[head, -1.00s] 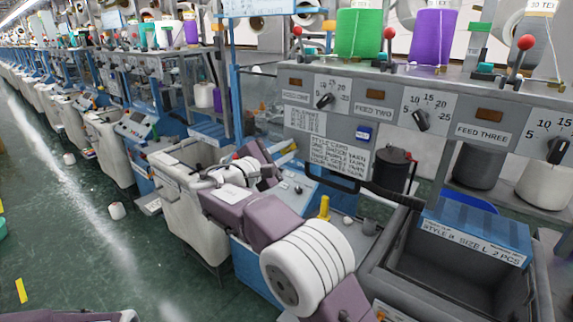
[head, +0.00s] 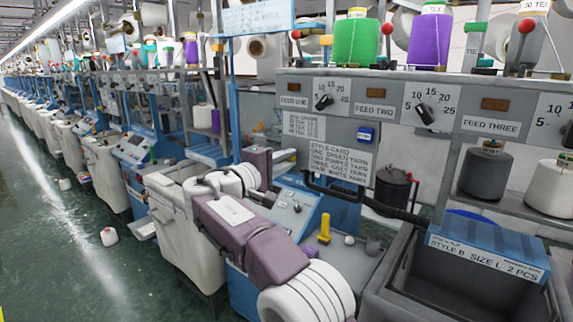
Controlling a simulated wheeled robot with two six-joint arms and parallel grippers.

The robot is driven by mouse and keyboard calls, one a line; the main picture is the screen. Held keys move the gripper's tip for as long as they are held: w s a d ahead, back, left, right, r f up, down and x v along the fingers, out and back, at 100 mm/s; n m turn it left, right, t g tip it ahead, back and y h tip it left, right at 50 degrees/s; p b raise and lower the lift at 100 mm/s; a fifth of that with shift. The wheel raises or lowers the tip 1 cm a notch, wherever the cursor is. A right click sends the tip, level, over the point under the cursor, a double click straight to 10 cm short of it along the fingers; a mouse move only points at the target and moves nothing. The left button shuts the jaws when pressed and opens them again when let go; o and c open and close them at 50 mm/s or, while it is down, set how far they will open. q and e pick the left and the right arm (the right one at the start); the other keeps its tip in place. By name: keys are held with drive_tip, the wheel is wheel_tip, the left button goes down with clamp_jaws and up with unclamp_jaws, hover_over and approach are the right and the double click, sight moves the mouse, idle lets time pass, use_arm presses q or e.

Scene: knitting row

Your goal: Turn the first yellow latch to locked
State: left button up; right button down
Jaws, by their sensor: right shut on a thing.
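My right arm reaches from the bottom middle up to the machine, and my right gripper (head: 286,157) is at the left end of the feed panel, beside the style card (head: 322,162). It is shut, and the wrist and fingers cover what it holds. That is the spot where a small yellow piece showed earlier, so I take it to be the first yellow latch, whose angle I cannot tell. Another upright yellow piece (head: 325,229) stands on the grey ledge below and to the right, apart from the gripper. My left gripper is not in view.
A control box (head: 296,205) and a dark bar (head: 365,202) lie near my right arm. A grey bin (head: 405,265) with a blue labelled flap (head: 485,245) stands at the lower right. Green (head: 357,40) and purple (head: 430,40) cones top the panel. The floor at left is mostly clear.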

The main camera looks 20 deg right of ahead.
drive_tip(key=shift+f, duration=0.1)
idle(0.4)
drive_tip(key=c, duration=1.4)
unclamp_jaws()
drive_tip(key=shift+o, duration=0.2)
drive_tip(key=b+v, duration=0.1)
drive_tip(key=v, duration=0.8)
